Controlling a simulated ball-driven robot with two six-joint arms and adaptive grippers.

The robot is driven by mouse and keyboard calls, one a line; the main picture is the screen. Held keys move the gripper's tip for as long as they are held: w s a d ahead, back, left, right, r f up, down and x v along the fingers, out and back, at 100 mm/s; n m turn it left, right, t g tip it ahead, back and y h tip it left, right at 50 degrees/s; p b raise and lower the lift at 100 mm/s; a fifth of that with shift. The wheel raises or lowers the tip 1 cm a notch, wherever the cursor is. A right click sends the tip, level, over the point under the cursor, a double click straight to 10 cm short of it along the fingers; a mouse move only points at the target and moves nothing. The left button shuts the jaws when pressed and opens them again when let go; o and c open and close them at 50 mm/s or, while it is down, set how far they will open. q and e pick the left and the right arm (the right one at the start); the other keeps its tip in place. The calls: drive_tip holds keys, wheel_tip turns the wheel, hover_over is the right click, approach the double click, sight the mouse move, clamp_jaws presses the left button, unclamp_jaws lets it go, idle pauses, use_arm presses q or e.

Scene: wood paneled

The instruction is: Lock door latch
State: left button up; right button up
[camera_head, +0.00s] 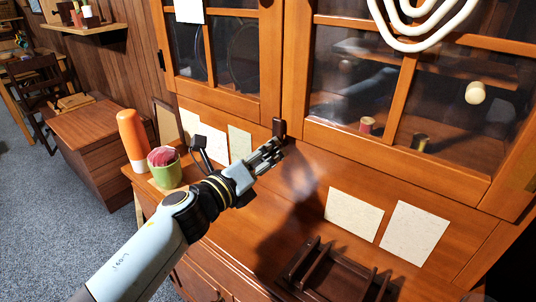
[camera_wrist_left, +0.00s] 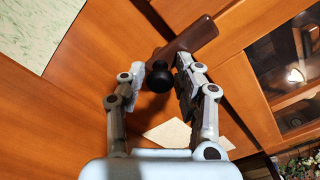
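The dark brown door latch (camera_head: 279,127) sits at the lower edge of the cabinet doors, where the two glazed wooden doors (camera_head: 290,75) meet. In the left wrist view the latch (camera_wrist_left: 200,35) is a brown bar lying diagonally, with a round black knob (camera_wrist_left: 158,82) at its lower end. My left gripper (camera_head: 277,145) is at the latch, just below it in the head view. In the wrist view its fingers (camera_wrist_left: 160,68) are apart, one on each side of the knob. The right finger overlaps the bar; I cannot tell whether it touches. My right gripper is not in view.
An orange bottle (camera_head: 132,140) and a green pot (camera_head: 166,170) stand on the cabinet's counter left of my arm. A dark wooden rack (camera_head: 335,272) lies at the lower right. Paper sheets (camera_head: 354,214) are on the back panel.

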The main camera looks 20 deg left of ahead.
use_arm(q)
drive_tip(key=o, duration=0.3)
drive_tip(key=shift+o, duration=0.2)
drive_tip(key=v, duration=1.2)
